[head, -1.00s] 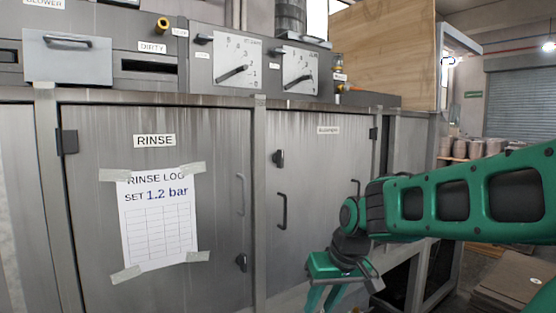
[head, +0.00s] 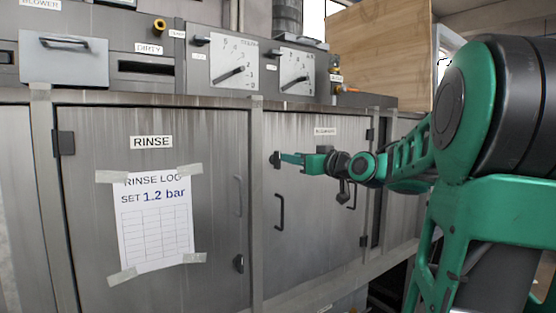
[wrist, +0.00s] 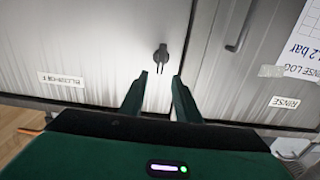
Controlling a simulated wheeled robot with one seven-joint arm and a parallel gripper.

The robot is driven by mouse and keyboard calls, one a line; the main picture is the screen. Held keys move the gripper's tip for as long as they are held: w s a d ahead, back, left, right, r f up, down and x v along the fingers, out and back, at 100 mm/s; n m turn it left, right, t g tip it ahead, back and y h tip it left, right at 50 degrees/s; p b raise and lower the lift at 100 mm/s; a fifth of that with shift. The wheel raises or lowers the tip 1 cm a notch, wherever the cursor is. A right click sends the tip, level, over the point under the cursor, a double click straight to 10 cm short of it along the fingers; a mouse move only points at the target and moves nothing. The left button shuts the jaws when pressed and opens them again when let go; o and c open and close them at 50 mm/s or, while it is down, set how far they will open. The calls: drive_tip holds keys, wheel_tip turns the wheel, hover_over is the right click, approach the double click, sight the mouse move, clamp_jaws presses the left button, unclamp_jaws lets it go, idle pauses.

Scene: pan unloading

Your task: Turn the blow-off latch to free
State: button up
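The blow-off latch (head: 275,160) is a small dark knob at the upper left of the grey blow-off door (head: 310,220). In the wrist view the latch (wrist: 161,54) is just beyond my fingertips, roughly centred between them, with its dark lever lying along the picture's vertical. My gripper (head: 288,158) reaches in from the right at latch height, its green fingers close to the latch. In the wrist view my gripper (wrist: 160,78) is open, with nothing between the fingers. I cannot tell whether the fingertips touch the latch.
A dark handle (head: 280,212) stands out from the blow-off door below the latch. To the left is the rinse door (head: 90,220) with a taped log sheet (head: 155,222) and its own latch (head: 239,263). Gauges (head: 297,73) and a wooden panel (head: 380,60) are above.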

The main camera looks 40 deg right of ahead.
sight(279, 155)
drive_tip(key=w, duration=0.7)
drive_tip(key=shift+w+d, duration=0.1)
drive_tip(key=shift+w, duration=0.05)
drive_tip(key=c, duration=0.7)
